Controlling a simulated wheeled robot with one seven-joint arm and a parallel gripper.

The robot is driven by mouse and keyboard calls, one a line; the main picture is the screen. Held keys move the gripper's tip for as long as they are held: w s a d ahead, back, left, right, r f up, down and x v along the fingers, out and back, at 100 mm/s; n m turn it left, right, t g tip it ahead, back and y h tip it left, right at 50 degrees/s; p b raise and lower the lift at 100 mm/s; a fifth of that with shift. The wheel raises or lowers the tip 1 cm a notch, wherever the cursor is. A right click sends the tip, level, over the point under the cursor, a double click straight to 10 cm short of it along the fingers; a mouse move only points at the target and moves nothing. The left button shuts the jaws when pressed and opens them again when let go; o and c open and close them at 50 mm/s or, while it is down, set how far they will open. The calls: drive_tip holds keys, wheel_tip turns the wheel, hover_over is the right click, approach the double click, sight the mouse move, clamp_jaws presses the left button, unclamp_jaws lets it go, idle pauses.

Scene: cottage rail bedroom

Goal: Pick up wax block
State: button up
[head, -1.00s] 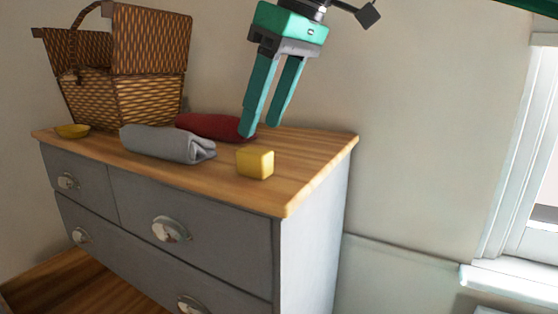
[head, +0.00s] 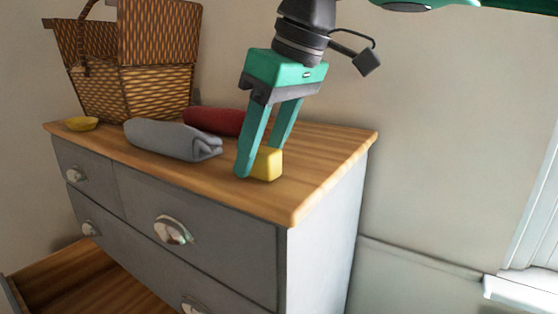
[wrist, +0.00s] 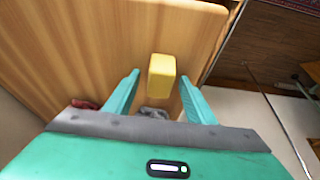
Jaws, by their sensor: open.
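The wax block is a small yellow block (head: 268,165) on the wooden top of the grey dresser. It also shows in the wrist view (wrist: 161,77), where it lies between and just beyond the fingertips. My gripper (head: 256,166) is open and low over the dresser top, tilted, with its fingers pointing down. In the head view one finger covers the left part of the block. In the wrist view a finger stands on each side of the block with gaps between. I cannot tell how far the fingers reach down around it.
A folded grey cloth (head: 172,139) and a rolled red cloth (head: 214,121) lie left of the block. The dresser top (head: 315,165) is clear on the right. A lower drawer (head: 85,285) is open.

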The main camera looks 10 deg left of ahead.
drive_tip(key=shift+w+f, duration=0.1)
drive_tip(key=shift+f, duration=0.1)
drive_tip(key=shift+c, duration=0.6)
drive_tip(key=c, duration=1)
drive_tip(key=shift+c, duration=0.2)
drive_tip(key=shift+r, duration=0.15)
